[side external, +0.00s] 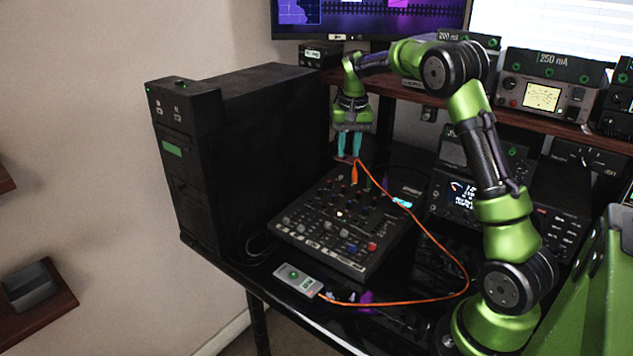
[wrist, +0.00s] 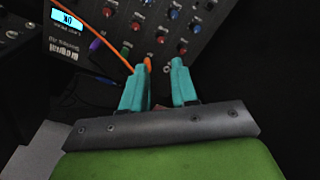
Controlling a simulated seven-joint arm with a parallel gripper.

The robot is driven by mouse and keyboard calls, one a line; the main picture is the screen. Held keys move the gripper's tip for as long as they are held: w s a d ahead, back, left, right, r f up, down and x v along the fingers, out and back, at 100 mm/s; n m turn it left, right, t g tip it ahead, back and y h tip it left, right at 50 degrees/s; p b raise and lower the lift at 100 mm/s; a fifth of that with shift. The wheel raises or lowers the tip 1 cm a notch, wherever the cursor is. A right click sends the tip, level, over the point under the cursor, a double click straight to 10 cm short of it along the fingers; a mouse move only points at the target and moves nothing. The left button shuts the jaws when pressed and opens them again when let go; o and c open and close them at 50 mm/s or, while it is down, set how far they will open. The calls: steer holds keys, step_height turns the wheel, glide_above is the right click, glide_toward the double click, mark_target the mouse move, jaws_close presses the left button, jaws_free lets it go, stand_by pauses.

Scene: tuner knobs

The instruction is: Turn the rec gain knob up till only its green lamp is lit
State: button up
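The mixer (side external: 330,222) lies on the black desk with rows of small coloured knobs. Its labels are too small to read, so I cannot tell which is the rec gain knob. An orange plug and cable (side external: 354,174) stand at the mixer's far edge. My gripper (side external: 349,157) is above that edge, pointing down, its teal fingers apart. In the wrist view the gripper (wrist: 162,62) shows a gap between the fingers, with the orange plug (wrist: 148,64) beside the left fingertip.
A small lit display on the mixer reads OK, upside down in the wrist view (wrist: 66,19). A purple plug (wrist: 96,45) is near it. A black tower (side external: 240,150) stands left of the mixer. The orange cable loops across the desk to the small box.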

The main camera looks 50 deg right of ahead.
steer(key=r, duration=0.5)
steer(key=shift+s+r, duration=0.2)
steer(key=shift+r, duration=0.1)
steer(key=s+a+n+t+y, duration=0.1)
steer(key=s+a+n+t, duration=0.2)
steer(key=s+a, duration=0.7)
steer(key=s+a+r+n+t+y, duration=0.1)
steer(key=s+a+n+t, duration=0.2)
steer(key=s+a, duration=0.7)
steer(key=a, duration=0.7)
steer(key=shift+s+r, duration=0.25)
